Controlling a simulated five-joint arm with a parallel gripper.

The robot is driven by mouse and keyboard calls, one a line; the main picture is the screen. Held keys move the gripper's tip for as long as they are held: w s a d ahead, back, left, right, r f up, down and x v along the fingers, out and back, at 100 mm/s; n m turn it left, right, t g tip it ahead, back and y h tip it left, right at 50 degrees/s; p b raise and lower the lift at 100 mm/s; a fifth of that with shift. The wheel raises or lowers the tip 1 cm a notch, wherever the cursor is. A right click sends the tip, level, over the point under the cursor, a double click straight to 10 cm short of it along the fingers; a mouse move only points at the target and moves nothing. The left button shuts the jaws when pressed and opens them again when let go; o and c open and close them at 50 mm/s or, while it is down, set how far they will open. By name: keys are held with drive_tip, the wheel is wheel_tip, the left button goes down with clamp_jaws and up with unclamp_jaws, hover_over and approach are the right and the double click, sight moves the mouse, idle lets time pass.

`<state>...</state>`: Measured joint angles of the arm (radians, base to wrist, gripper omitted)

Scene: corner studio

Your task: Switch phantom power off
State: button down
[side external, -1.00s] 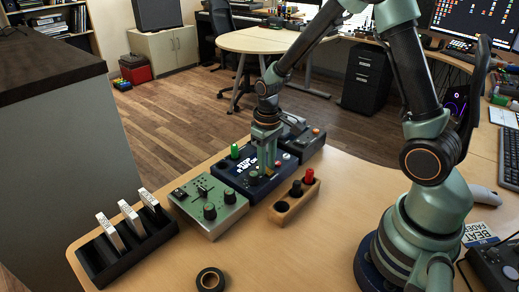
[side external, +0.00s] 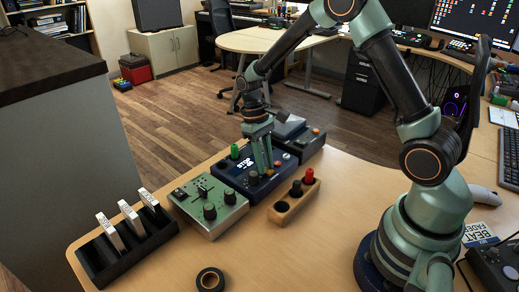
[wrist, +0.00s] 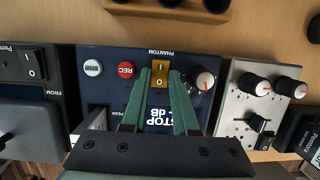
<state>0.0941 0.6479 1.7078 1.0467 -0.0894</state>
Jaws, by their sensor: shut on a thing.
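A dark blue box (side external: 226,173) with white lettering stands on the wooden desk. It fills the middle of the wrist view (wrist: 100,54). Its amber rocker switch (wrist: 160,66), marked I and O, sits beside the PHANTOM label (wrist: 162,52). My gripper (wrist: 159,75) is shut on this switch, with one green fingertip at each side of it. In the side view my gripper (side external: 265,171) comes down onto the box at a tilt and hides the switch. I cannot tell which way the rocker is pressed.
A red REC button (wrist: 126,70), a white button (wrist: 93,68) and a knob (wrist: 205,81) flank the switch. A green-grey mixer (side external: 222,212), a black unit (side external: 313,147), a wooden peg block (side external: 283,207) and a card rack (side external: 92,262) stand around. Tape (side external: 210,280) lies in front.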

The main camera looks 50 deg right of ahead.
drive_tip(key=shift+a, duration=0.1)
drive_tip(key=c, duration=1)
unclamp_jaws()
drive_tip(key=shift+o, duration=0.2)
drive_tip(key=v, duration=1.2)
drive_tip(key=shift+r, duration=0.2)
